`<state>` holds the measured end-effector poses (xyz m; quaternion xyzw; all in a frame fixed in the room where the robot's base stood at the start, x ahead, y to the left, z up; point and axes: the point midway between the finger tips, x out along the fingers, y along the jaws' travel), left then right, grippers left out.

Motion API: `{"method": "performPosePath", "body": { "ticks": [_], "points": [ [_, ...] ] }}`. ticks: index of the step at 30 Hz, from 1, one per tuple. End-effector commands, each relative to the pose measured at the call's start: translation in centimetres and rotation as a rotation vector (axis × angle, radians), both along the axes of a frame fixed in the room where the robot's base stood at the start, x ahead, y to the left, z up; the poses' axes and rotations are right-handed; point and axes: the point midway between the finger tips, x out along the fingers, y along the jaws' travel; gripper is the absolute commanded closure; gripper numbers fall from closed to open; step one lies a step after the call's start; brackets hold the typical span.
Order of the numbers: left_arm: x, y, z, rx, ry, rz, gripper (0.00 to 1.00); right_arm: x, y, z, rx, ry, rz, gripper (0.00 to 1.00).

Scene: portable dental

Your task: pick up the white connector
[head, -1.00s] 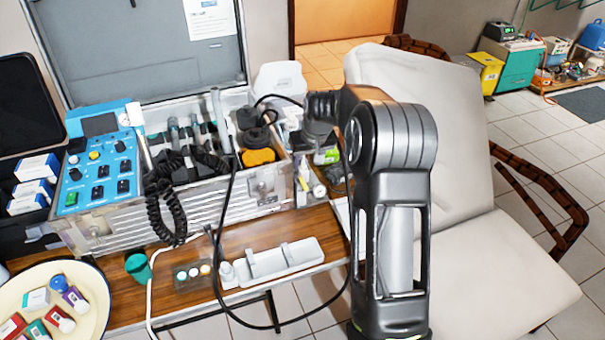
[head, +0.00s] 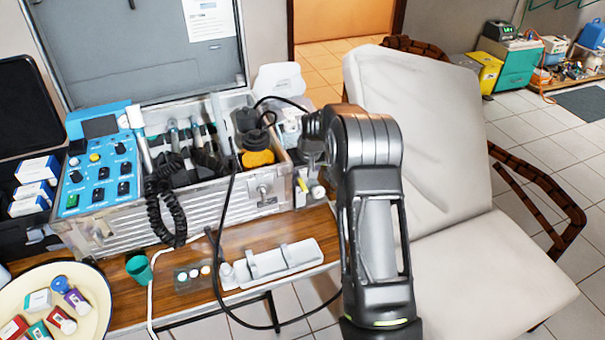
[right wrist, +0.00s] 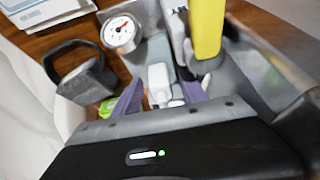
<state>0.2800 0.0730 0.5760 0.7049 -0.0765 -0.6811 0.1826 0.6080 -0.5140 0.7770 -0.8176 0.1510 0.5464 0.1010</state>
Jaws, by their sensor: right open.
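In the right wrist view, a white connector (right wrist: 158,76) lies just beyond and between the two purple fingers of my right gripper (right wrist: 161,96). The fingers are apart and nothing appears held; whether they touch the connector I cannot tell. In the head view, my right arm reaches to the right end of the metal case, and its hand (head: 312,148) is low beside the case. The fingertips and the connector cannot be made out there. My left gripper is not in view.
The open metal case (head: 215,205) holds a coiled black cord and handpieces. In the wrist view, a pressure gauge (right wrist: 121,34), a dark padlock-shaped item (right wrist: 86,75) and a yellow-handled item (right wrist: 205,30) crowd the gripper. A white chair (head: 470,250) stands right of my arm.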

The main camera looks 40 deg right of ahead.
Motion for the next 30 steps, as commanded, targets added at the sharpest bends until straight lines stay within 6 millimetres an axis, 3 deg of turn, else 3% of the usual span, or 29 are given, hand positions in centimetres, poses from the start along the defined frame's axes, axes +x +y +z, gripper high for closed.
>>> {"method": "performPosePath", "body": {
  "ticks": [18, 30],
  "points": [
    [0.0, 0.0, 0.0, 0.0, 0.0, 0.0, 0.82, 0.04, -0.03, -0.13, 0.0, 0.0, 0.0, 0.5],
    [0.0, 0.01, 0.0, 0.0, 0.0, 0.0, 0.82, 0.04, -0.03, -0.13, 0.0, 0.0, 0.0, 0.83]
  ]
}}
